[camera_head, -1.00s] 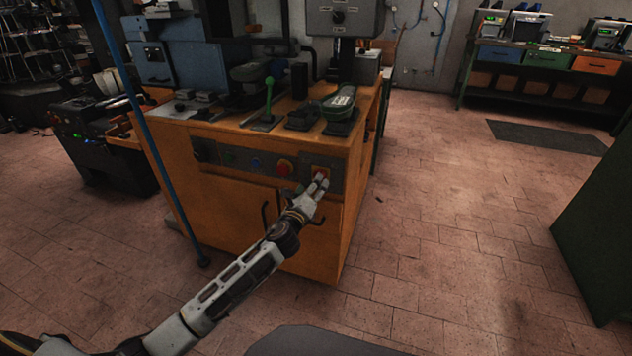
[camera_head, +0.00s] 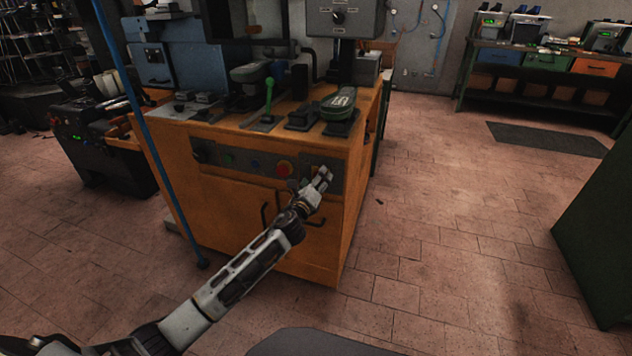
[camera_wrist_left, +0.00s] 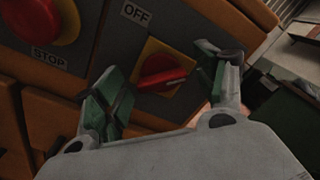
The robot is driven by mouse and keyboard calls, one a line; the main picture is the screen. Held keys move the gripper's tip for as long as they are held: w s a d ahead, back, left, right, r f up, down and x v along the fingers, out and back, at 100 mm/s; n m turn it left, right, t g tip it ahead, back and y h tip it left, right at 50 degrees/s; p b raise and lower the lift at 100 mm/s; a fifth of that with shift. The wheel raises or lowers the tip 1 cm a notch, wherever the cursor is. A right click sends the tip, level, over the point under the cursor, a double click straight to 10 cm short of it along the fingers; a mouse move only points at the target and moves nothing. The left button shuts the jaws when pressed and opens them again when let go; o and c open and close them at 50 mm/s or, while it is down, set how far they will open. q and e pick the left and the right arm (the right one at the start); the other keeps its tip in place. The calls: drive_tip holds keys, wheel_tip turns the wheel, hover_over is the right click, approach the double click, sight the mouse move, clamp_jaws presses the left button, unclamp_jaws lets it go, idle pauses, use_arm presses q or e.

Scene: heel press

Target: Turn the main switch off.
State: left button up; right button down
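The main switch (camera_wrist_left: 163,74) is a red rotary handle on a yellow plate, seen in the left wrist view. An OFF label (camera_wrist_left: 136,14) is on the panel above it. The handle lies nearly level across the picture, slightly tilted. My left gripper (camera_wrist_left: 160,78) is open, with one finger on each side of the handle; I cannot tell whether either touches it. In the head view my left gripper (camera_head: 325,175) is at the right end of the machine's control panel (camera_head: 230,161) and mostly covers the switch. My right gripper is not in view.
A red stop button (camera_head: 284,169) sits left of the switch; it also shows in the wrist view (camera_wrist_left: 30,20). The orange cabinet (camera_head: 232,203) has black door handles below. A green-knobbed lever (camera_head: 269,95) stands on top.

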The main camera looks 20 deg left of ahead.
use_arm(q)
drive_tip(key=c, duration=1)
drive_tip(key=shift+o, duration=0.2)
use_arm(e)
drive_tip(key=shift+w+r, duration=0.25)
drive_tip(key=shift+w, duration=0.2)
